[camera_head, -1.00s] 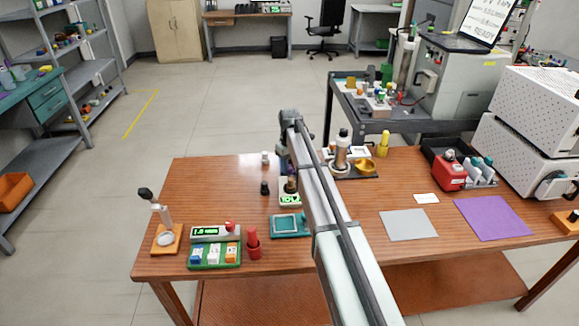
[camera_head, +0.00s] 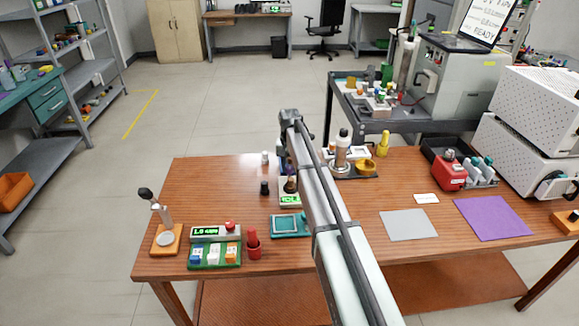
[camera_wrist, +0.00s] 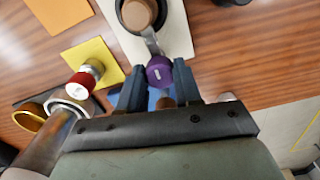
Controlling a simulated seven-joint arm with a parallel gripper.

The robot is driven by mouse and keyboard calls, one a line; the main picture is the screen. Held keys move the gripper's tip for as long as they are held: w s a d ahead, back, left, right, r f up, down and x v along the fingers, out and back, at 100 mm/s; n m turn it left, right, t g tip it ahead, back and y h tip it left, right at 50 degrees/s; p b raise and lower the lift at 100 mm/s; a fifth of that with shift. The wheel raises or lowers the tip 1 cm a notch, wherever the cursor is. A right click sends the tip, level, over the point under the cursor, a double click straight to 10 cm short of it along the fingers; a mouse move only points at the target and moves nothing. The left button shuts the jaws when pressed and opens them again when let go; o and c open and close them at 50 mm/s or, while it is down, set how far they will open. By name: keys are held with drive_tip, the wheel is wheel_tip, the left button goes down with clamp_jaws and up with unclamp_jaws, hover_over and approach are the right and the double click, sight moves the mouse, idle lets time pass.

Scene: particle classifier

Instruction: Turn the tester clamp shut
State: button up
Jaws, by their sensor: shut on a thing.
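The tester (camera_head: 291,198) stands mid-table in the head view, with a lit green display; my arm hides much of it. In the wrist view its pale base (camera_wrist: 178,38) carries a brown round top (camera_wrist: 138,14). A short metal lever (camera_wrist: 151,42) runs from there to a purple knob (camera_wrist: 160,74). My gripper (camera_wrist: 157,66) is shut on the purple knob, one dark finger on each side. How far the clamp is turned I cannot tell.
In the wrist view a red-and-white part (camera_wrist: 85,78) sits on a yellow sheet, left of my gripper. In the head view a dark bottle (camera_head: 264,188) and a teal tray (camera_head: 290,226) stand close to the tester. A red holder (camera_head: 253,245) is at front left.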

sight(289, 167)
idle(0.4)
drive_tip(key=o, duration=1)
drive_tip(key=shift+o, duration=0.2)
wheel_tip(289, 167, up, 14)
drive_tip(key=shift+f, duration=0.1)
